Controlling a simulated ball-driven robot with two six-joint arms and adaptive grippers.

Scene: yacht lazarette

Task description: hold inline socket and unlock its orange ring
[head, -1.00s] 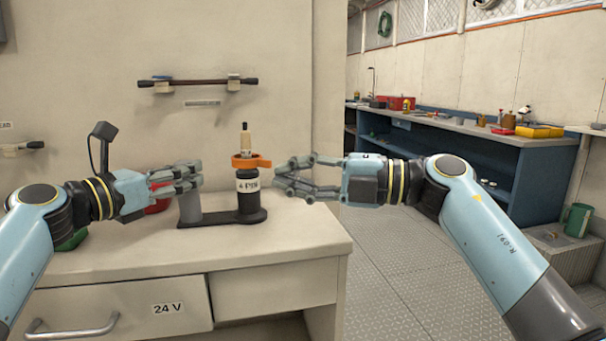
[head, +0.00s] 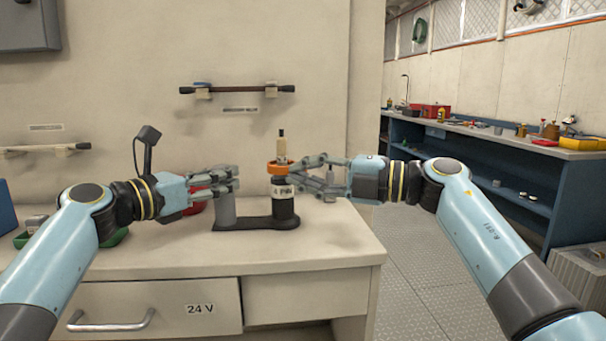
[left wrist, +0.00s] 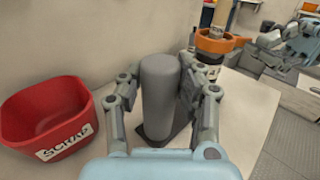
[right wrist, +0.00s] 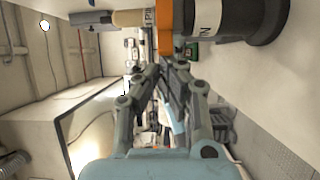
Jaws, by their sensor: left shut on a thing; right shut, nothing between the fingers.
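The inline socket (head: 284,210) is a black upright cylinder with a white "4 PIN" label. Its orange ring (head: 277,168) is near the top, with a pale plug and cable end above. It stands on a dark base beside a grey post (head: 226,208). My left gripper (head: 229,188) is shut on this post, which shows between its fingers in the left wrist view (left wrist: 159,90). My right gripper (head: 296,172) is shut and empty, its fingertips beside the ring on the right. In the right wrist view, an orange part (right wrist: 164,45) is just beyond the fingertips; contact is unclear.
A red scrap bin (left wrist: 45,115) stands behind my left gripper. A green tray (head: 112,238) is further left. The bench top (head: 180,250) is clear in front of the base. A rod on wall holders (head: 240,89) is above. A blue workbench (head: 480,160) is far right.

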